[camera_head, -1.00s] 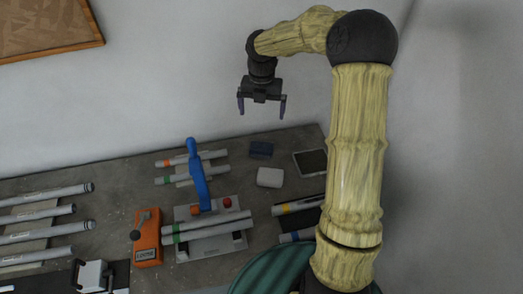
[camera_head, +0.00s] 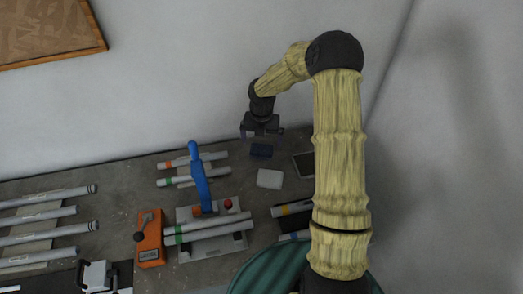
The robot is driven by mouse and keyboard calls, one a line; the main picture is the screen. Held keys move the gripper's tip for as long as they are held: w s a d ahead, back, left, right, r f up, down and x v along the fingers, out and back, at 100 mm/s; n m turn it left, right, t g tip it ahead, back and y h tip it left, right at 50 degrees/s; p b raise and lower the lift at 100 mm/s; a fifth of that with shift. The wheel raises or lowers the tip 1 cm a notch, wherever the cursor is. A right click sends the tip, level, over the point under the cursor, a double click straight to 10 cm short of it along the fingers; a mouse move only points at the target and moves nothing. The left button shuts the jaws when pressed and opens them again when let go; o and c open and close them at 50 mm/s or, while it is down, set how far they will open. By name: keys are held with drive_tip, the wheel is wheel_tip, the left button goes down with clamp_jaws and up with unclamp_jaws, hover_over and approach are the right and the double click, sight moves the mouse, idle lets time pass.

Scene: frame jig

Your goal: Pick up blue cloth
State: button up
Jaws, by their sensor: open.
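The blue cloth (camera_head: 261,151) is a small dark blue folded block on the grey bench, near its back edge. My gripper (camera_head: 262,138) is open and empty. It points down and appears just above and behind the cloth in the picture. The fingers look spread to either side of the cloth, and I cannot tell the exact height gap.
A white block (camera_head: 269,179) lies just in front of the cloth, and a dark framed panel (camera_head: 303,164) is to its right. A jig with a blue lever (camera_head: 199,178) stands left, beside an orange device (camera_head: 151,240). Several grey tubes (camera_head: 40,228) lie far left.

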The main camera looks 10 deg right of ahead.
sight(262, 149)
drive_tip(key=shift+s+f+p, duration=0.1)
drive_tip(key=shift+f+p, duration=0.95)
drive_tip(key=shift+f, duration=1.55)
drive_tip(key=c, duration=1.1)
drive_tip(key=shift+r, duration=0.15)
wheel_tip(262, 149, up, 10)
drive_tip(key=shift+f+b, duration=0.1)
drive_tip(key=shift+b, duration=1.1)
